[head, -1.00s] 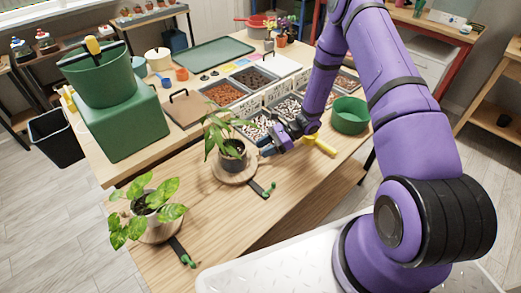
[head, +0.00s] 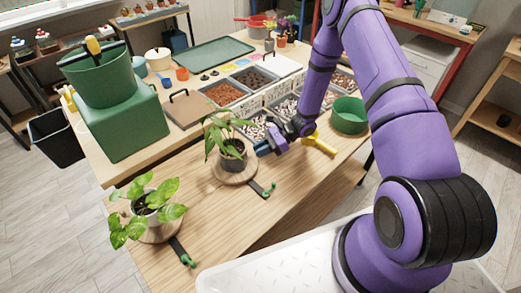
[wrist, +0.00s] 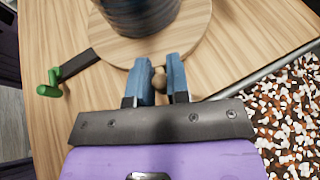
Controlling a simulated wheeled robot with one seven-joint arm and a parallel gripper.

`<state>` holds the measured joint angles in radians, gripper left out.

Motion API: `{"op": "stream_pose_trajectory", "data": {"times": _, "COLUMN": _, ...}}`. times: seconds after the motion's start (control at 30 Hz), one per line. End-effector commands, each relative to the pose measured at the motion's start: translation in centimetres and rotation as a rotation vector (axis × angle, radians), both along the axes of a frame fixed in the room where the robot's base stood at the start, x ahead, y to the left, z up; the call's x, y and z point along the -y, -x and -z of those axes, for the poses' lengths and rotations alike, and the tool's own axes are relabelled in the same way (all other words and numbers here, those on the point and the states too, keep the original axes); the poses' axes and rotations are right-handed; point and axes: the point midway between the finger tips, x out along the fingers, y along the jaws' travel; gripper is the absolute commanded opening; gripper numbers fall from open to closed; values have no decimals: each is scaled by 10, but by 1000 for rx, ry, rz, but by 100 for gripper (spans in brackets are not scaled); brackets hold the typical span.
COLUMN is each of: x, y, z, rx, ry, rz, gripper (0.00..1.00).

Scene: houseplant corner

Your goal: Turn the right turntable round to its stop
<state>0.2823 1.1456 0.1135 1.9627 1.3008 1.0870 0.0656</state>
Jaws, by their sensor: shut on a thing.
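The right turntable (head: 228,178) is a round wooden disc on the bench, bearing a dark pot (head: 233,160) with a leafy plant (head: 222,132). In the wrist view the turntable (wrist: 190,47) shows a small brown knob (wrist: 158,82) at its near rim. My gripper (head: 260,150) is at the right side of the disc; in the wrist view its blue fingers (wrist: 159,80) are shut on the knob. A dark bar (head: 256,186) with a green end (head: 267,192) lies at the disc's near side; the green end (wrist: 47,89) is left of my gripper in the wrist view, apart from the knob.
The left turntable (head: 160,237) bears a broad-leaved plant (head: 148,207) and has a similar bar with a green end (head: 188,260). Trays of pebbles and chips (head: 222,93) stand behind the right plant. A green bowl (head: 349,115) and a yellow tool (head: 320,145) lie right of my gripper.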

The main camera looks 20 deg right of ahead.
Motion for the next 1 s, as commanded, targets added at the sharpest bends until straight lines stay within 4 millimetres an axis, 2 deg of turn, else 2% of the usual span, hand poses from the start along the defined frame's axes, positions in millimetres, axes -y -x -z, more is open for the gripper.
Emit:
{"op": "stream_pose_trajectory", "data": {"times": 0.37, "x": -2, "y": -10, "z": 0, "rx": 1, "ry": 0, "rz": -98, "gripper": 0}}
{"op": "stream_pose_trajectory", "data": {"times": 1.0, "x": -15, "y": -40, "z": 1, "rx": 0, "ry": 1, "rz": -415, "gripper": 0}}
